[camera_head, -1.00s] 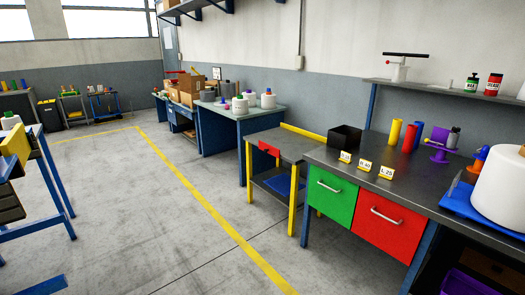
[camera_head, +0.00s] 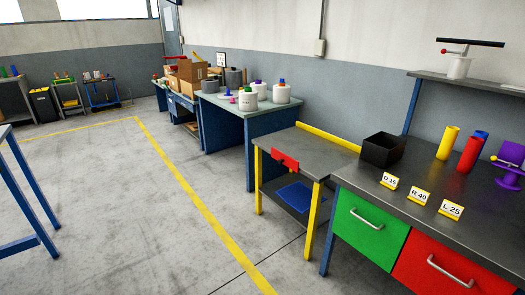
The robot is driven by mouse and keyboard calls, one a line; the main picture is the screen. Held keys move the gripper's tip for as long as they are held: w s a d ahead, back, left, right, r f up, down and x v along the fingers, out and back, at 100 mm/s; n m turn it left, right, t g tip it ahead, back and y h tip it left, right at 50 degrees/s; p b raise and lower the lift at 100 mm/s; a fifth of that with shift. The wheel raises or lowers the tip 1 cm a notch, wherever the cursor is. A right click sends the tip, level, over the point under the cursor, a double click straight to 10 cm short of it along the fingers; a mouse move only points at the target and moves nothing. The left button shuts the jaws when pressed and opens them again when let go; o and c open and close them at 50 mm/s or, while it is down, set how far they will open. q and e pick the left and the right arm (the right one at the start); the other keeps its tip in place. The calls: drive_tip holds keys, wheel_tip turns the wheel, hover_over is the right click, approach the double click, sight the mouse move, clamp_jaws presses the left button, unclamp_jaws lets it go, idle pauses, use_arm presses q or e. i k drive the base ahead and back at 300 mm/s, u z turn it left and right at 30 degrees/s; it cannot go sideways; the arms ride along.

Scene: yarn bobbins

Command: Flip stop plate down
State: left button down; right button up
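A small red plate (camera_head: 284,160) is at the front edge of a low grey table with yellow legs. It may be the stop plate. It looks tilted, with part of it at the tabletop edge, but it is too small to tell its exact position. The low table (camera_head: 318,152) has a yellow strip along its back edge and a blue panel on its lower shelf. Neither of my grippers is in view.
A dark workbench (camera_head: 425,200) with green (camera_head: 365,226) and red (camera_head: 440,274) drawers adjoins the low table on the right. A black bin (camera_head: 383,150) stands on it. A blue bench (camera_head: 245,120) with bobbins is behind.

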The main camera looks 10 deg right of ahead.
sight(283, 159)
drive_tip(key=z, duration=0.3)
drive_tip(key=i, duration=1.35)
drive_tip(key=z, duration=0.85)
drive_tip(key=i, duration=0.65)
drive_tip(key=z, duration=0.3)
